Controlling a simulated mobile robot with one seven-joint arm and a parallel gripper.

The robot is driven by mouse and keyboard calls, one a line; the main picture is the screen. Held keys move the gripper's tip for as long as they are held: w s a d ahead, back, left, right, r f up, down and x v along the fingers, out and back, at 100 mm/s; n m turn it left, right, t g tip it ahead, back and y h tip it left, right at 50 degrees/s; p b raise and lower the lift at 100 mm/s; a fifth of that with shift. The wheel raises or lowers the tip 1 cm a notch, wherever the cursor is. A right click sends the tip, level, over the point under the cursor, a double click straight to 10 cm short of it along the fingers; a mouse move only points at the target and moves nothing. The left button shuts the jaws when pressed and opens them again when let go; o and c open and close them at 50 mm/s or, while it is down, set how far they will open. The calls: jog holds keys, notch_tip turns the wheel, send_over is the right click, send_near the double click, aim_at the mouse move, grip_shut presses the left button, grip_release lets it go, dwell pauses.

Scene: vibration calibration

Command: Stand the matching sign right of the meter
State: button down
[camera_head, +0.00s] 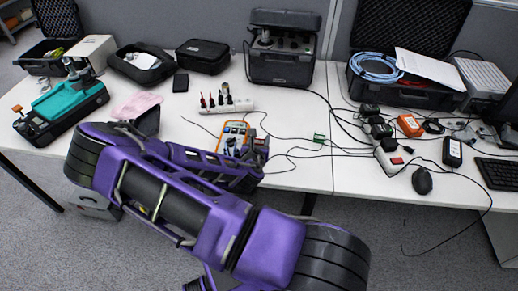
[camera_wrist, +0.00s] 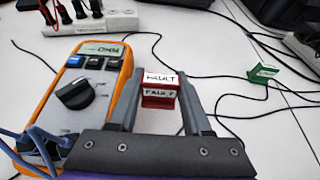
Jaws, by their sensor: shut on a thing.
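The meter (camera_wrist: 82,90) is orange with a large dark dial and blue and dark buttons, and lies at the left of the wrist view. Its display (camera_wrist: 102,49) shows characters I cannot read surely. It also shows in the head view (camera_head: 233,136), partly hidden by my arm. My gripper (camera_wrist: 158,92) is shut on a small red and white sign (camera_wrist: 160,93) marked FAULT, just right of the meter. The sign looks upright; I cannot tell whether it touches the table. A green sign (camera_wrist: 263,73) stands apart, farther right, its lettering too small to read; the head view shows it too (camera_head: 319,138).
A white power strip (camera_wrist: 95,23) with plugs lies behind the meter. Thin black cables cross the white table (camera_head: 300,174) around the green sign. Blue leads (camera_wrist: 35,150) lie at the meter's near left. A black case (camera_head: 283,66) stands at the back.

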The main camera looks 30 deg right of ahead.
jog(key=shift+f, duration=2)
jog(key=shift+f+b, duration=0.15)
jog(key=shift+b, duration=0.25)
jog(key=c, duration=0.6)
grip_release()
jog(key=shift+r, duration=0.25)
jog(key=v, duration=1.2)
jog(key=shift+a+f+p, duration=0.1)
jog(key=shift+p, duration=0.2)
